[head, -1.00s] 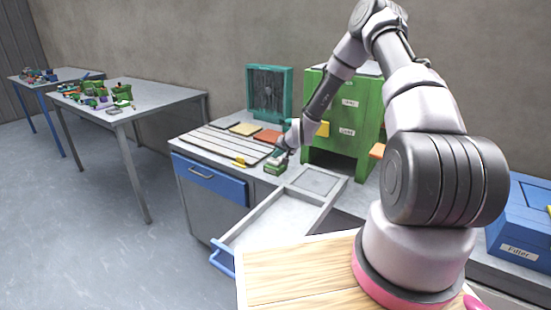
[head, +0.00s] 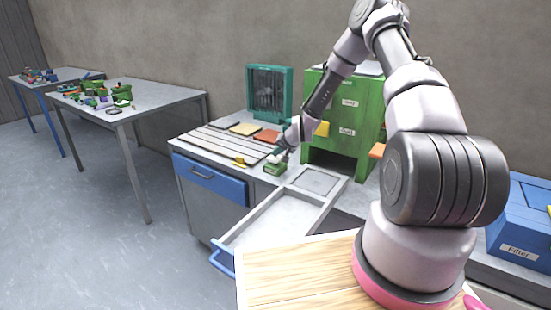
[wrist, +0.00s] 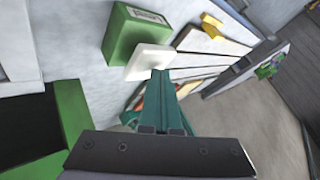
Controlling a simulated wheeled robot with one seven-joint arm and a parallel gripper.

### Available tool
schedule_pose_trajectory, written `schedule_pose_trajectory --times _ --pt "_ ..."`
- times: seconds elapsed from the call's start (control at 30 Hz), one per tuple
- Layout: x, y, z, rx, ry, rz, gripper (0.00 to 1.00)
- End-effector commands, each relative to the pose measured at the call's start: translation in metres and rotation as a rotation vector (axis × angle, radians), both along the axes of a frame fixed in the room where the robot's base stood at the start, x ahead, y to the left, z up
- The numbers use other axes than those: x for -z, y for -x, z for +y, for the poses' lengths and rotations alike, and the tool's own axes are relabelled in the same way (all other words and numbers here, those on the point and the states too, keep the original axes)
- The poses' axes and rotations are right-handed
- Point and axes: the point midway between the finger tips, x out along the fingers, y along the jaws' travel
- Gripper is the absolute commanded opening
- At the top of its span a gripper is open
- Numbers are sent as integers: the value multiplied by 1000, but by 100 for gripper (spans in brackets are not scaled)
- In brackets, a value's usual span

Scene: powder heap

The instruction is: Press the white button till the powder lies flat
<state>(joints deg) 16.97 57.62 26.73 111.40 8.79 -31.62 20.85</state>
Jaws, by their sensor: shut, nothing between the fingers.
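A small green box (head: 275,168) stands on the worktop near its front edge. In the wrist view this green box (wrist: 135,33) carries the white button (wrist: 150,62), a square plate on its side toward my gripper. My gripper (wrist: 161,73) has its teal fingers shut and empty, with the tips at the button's edge. They look to be touching it or very close; I cannot tell which. In the head view my gripper (head: 276,158) is just above the box and hides the button. I cannot make out a powder heap in either view.
An open drawer (head: 235,238) juts out right of the blue-fronted drawer (head: 210,180). A slatted board (head: 225,143) with a yellow block lies left of the box. A green cabinet (head: 345,105) and teal-framed unit (head: 268,90) stand behind. A blue bin (head: 525,215) is at right.

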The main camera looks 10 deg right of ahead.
Motion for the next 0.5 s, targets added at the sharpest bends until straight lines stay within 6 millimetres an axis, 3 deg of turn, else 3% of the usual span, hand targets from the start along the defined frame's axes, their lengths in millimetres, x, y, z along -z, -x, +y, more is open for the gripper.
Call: schedule_pose_trajectory --times 0.2,0.5 --pt "-12 0 0 1 0 -1 0" --pt "-13 0 0 1 0 -1 0"
